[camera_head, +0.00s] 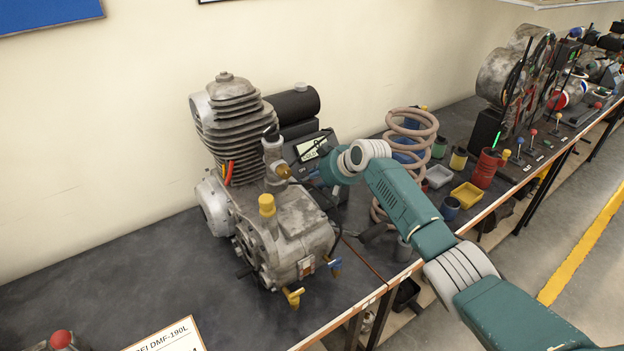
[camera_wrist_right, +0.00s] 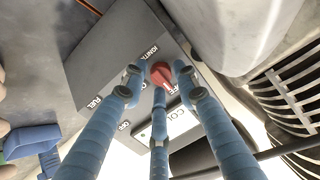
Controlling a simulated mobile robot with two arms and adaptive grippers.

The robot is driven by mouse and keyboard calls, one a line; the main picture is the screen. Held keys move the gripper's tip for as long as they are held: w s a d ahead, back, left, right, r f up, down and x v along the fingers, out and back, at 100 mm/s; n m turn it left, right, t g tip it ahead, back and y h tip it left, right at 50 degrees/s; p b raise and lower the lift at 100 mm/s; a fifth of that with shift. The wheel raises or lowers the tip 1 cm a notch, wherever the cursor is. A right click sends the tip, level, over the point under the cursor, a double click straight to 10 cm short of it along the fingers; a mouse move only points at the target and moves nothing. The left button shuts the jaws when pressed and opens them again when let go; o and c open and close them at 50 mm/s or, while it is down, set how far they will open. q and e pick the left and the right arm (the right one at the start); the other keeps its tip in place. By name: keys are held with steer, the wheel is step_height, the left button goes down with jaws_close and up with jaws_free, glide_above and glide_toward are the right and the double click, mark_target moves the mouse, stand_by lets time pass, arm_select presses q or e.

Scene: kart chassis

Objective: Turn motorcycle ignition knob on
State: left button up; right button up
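The red ignition knob (camera_wrist_right: 162,73) sits on a grey panel (camera_wrist_right: 112,45) lettered "IGNIT…", "FUEL" and "OFF" in the right wrist view. My right gripper (camera_wrist_right: 160,78) has three blue fingers spread around the knob. Small gaps show between the side fingertips and the knob, and I cannot tell whether the middle finger touches it. In the head view my right arm (camera_head: 405,205) reaches left to the engine (camera_head: 285,225), beside a dark box with a lit display (camera_head: 308,148). The knob and fingertips are not clear there. My left gripper is not in view.
Cooling fins (camera_wrist_right: 300,85) stand close to the right of the panel in the wrist view. A coiled spring (camera_head: 418,130), a red canister (camera_head: 486,168) and a yellow tray (camera_head: 467,195) stand near my arm. The bench left of the engine is mostly clear.

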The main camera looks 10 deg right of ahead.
steer(key=shift+w+a+f, duration=0.1)
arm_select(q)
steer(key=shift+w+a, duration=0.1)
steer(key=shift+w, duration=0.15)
arm_select(e)
steer(key=shift+w+f, duration=0.1)
steer(key=shift+f, duration=0.05)
jaws_close()
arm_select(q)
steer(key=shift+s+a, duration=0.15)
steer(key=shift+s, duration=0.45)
